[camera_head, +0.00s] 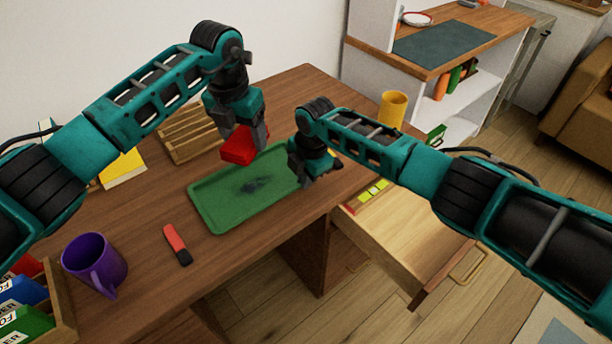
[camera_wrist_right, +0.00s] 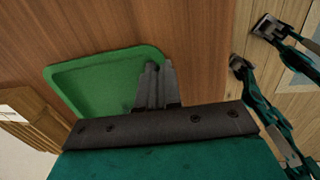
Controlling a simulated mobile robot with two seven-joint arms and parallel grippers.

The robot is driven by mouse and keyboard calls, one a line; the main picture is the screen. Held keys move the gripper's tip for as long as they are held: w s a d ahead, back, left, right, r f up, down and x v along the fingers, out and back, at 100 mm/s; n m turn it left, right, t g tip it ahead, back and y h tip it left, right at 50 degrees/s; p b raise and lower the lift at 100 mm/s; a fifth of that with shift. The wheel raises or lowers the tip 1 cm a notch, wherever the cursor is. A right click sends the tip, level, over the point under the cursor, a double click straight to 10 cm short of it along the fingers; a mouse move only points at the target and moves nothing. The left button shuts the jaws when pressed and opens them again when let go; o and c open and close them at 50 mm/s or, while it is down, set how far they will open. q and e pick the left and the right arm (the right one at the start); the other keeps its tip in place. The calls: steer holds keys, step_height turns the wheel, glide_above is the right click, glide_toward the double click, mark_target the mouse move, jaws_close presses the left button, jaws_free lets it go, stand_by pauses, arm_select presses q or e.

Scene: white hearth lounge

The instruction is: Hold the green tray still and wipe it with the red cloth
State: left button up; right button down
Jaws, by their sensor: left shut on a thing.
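The green tray (camera_head: 215,212) lies flat on the wooden desk, with a dark smudge (camera_head: 255,185) near its middle. My left gripper (camera_head: 243,138) is shut on the red cloth (camera_head: 238,147) and holds it over the tray's far side; I cannot tell if the cloth touches the tray. My right gripper (camera_head: 308,172) is at the tray's right end. In the right wrist view its fingers (camera_wrist_right: 155,85) look close together over the edge of the tray (camera_wrist_right: 100,80). Whether they grip the rim is not clear.
An open drawer (camera_head: 410,250) juts out below the right arm.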

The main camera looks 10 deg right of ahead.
mark_target(221, 157)
arm_select(q)
steer(key=s+a+f, duration=0.2)
steer(key=a+f, duration=0.2)
steer(key=f, duration=0.1)
steer(key=shift+s+a, duration=0.2)
steer(key=shift+s, duration=0.2)
steer(key=shift+s+a+f, duration=0.1)
steer(key=shift+f, duration=3)
steer(key=shift+f, duration=0.3)
